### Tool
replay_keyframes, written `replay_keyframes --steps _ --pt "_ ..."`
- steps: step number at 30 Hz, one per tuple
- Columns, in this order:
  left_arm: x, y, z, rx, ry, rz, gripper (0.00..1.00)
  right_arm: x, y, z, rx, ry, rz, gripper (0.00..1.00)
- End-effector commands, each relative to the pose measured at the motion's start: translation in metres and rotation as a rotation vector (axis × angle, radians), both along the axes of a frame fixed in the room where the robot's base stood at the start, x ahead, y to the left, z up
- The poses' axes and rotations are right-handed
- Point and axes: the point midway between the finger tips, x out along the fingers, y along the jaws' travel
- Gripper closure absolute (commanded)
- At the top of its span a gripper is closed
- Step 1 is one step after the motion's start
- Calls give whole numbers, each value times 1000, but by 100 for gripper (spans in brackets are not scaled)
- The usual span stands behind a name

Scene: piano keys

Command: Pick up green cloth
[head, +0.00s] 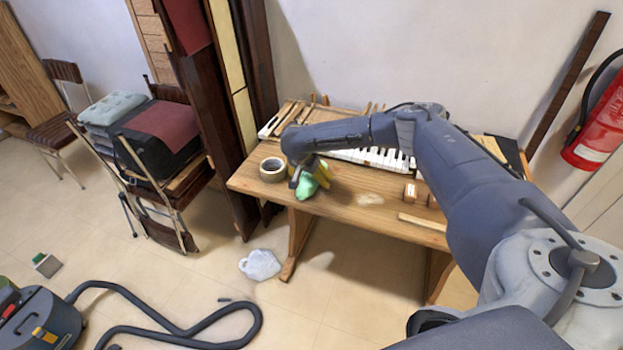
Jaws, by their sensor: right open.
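The green cloth (307,187) is a small crumpled light-green piece near the front edge of the wooden table (340,207). My right arm reaches in from the right over the table. My right gripper (310,178) points down at the cloth, with its fingers right at or around it. It is open. The forearm hides part of the gripper, and I cannot tell whether the fingers touch the cloth. My left gripper is not in view.
A tape roll (272,169) sits just left of the cloth. Piano keys (375,158) lie behind my forearm. A wooden strip (422,222) and small blocks (410,192) lie to the right. A white cloth (260,264) lies on the floor. A fire extinguisher (597,125) hangs at right.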

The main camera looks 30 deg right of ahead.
Motion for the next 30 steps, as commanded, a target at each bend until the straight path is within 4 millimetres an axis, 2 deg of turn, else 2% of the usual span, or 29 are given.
replay_keyframes --steps 4,18,30 --pt "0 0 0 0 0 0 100 0 0 0 0 0 0 0" --pt "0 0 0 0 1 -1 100 0 0 0 0 0 0 53" --pt "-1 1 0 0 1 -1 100 0 0 2 0 1 0 54"
